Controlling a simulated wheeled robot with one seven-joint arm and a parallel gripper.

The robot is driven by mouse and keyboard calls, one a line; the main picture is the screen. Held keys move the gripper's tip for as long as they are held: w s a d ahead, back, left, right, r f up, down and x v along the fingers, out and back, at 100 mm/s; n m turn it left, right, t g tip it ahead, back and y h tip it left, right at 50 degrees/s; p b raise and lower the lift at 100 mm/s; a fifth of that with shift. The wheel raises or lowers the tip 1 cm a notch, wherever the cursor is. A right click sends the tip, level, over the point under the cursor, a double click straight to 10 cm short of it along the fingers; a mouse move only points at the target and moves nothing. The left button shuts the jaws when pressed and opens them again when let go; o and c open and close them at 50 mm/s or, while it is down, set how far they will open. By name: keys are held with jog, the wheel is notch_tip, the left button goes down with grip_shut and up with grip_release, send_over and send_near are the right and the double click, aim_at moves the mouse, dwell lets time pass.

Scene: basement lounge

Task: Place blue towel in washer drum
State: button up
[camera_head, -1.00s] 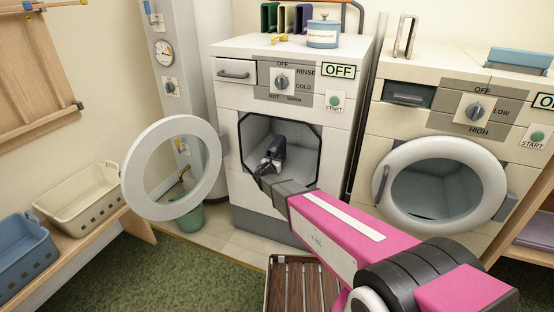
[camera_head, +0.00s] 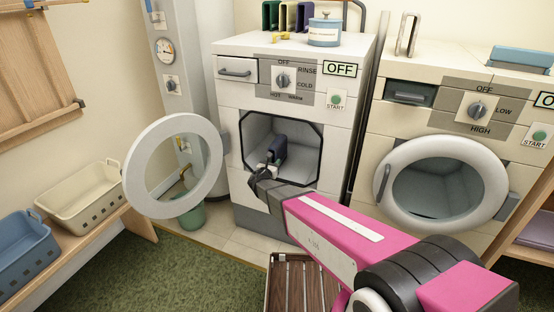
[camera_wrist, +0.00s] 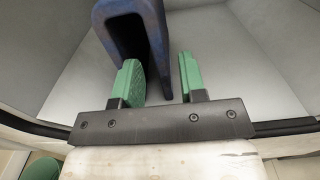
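The dark blue towel (camera_head: 279,148), folded into an upside-down U, stands inside the open washer drum (camera_head: 300,170). It also shows in the wrist view (camera_wrist: 152,38), at the top left of centre against the grey drum walls. My gripper (camera_head: 268,170) is at the drum opening, just in front of the towel. In the wrist view its two green fingers (camera_wrist: 157,78) are apart. One leg of the towel appears between them, with a clear gap to the right finger. I cannot tell whether the left finger touches the towel.
The washer's round door (camera_head: 134,181) stands open to the left. A second machine with a closed round door (camera_head: 400,157) is at the right. A cream basket (camera_head: 80,205) and a blue basket (camera_head: 22,248) sit on the left bench. A wooden slatted stand (camera_head: 290,290) is below my arm.

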jog(key=v, duration=0.6)
jog(key=shift+s, duration=0.1)
jog(key=shift+d, duration=0.15)
